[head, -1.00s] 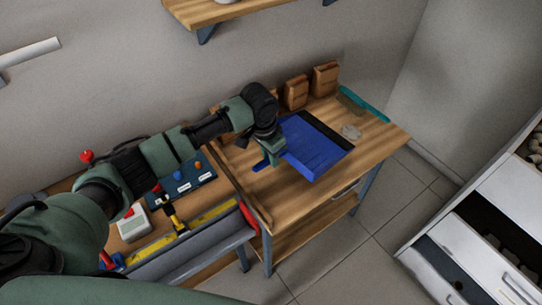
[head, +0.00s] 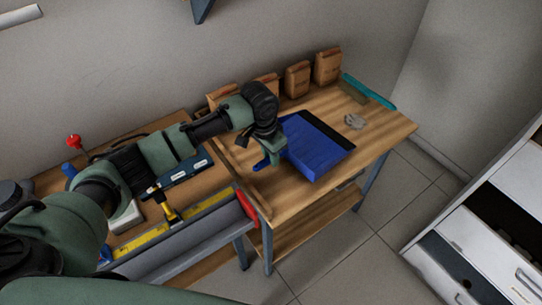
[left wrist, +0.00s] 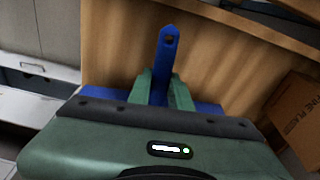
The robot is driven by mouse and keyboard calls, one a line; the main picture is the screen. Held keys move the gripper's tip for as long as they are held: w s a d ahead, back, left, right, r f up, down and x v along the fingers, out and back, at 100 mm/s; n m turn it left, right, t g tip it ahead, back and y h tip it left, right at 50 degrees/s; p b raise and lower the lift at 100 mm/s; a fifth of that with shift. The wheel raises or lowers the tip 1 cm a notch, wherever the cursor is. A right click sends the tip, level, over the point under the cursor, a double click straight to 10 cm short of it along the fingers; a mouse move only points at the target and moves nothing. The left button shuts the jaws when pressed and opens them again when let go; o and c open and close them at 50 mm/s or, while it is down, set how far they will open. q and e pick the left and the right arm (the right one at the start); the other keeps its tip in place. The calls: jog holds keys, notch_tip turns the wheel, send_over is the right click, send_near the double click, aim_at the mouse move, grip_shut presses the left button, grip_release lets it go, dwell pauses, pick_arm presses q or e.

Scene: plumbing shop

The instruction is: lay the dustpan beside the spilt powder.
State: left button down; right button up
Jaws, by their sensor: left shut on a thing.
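I cannot tell whether the pan touches the tabletop. The spilt powder (head: 355,121) is a small pale grey patch just right of the pan's far right corner, with a narrow strip of bare wood between. My right gripper is not in view.
Several brown paper bags (head: 328,66) stand along the table's back edge. A teal brush-like thing (head: 368,92) lies at the far right edge. A bench with a yellow level (head: 140,245) and tools adjoins on the left. White drawers (head: 480,235) stand at the right.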

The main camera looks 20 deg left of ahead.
pick_arm(q)
jog(key=shift+w+f, duration=0.1)
jog(key=shift+f, duration=1.85)
jog(key=c, duration=1.2)
grip_release()
jog(key=r, duration=0.5)
jog(key=s+r+b, duration=0.1)
jog(key=r, duration=0.1)
jog(key=shift+a+r, duration=0.3)
jog(key=shift+r, duration=0.05)
